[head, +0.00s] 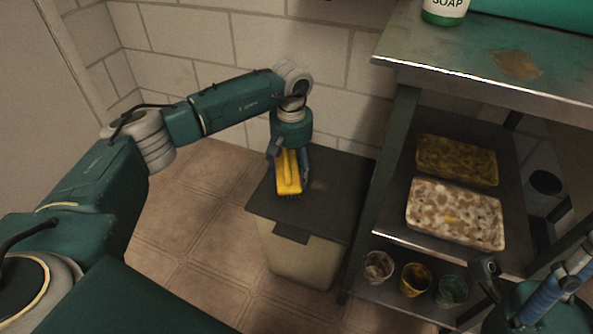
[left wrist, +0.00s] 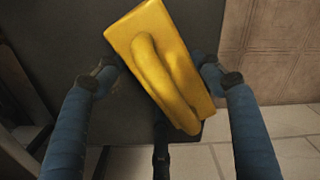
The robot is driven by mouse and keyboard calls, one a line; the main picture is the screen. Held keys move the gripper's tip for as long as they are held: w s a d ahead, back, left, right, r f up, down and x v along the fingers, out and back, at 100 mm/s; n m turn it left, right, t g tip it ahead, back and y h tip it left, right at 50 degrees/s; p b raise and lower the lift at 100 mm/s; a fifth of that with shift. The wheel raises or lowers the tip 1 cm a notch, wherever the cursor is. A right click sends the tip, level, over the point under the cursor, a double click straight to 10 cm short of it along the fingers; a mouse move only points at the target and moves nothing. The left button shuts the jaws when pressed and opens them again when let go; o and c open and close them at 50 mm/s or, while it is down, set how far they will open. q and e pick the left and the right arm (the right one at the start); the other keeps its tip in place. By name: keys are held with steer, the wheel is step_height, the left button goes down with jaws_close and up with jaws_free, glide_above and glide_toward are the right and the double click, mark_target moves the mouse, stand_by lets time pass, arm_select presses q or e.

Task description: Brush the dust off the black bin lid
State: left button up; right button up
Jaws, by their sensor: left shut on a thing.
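The black bin lid (head: 335,205) lies flat on a beige bin (head: 300,258) on the floor. A faint pale patch shows on the lid right of the brush. My left gripper (head: 288,163) points down over the lid's left part, shut on a yellow brush (head: 289,182) with its bristles downward at the lid. I cannot tell whether the bristles touch. In the left wrist view the brush (left wrist: 160,65) sits slanted between the blue fingers, with the dark lid (left wrist: 55,45) behind it. My right gripper (head: 530,285) is at the lower right with its fingers apart, empty.
A metal rack stands right of the bin, with a soap bottle (head: 445,10) on its stained top (head: 470,75). A tiled wall is behind. Floor is free left of the bin.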

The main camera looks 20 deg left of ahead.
mark_target(331, 190)
arm_select(q)
steer(key=shift+d, duration=0.15)
steer(key=shift+d, duration=0.6)
steer(key=shift+w+d, duration=0.2)
steer(key=shift+d, duration=2.7)
steer(key=shift+w+d, duration=0.15)
steer(key=shift+d, duration=1.95)
steer(key=shift+f, duration=0.1)
steer(key=shift+a, duration=0.1)
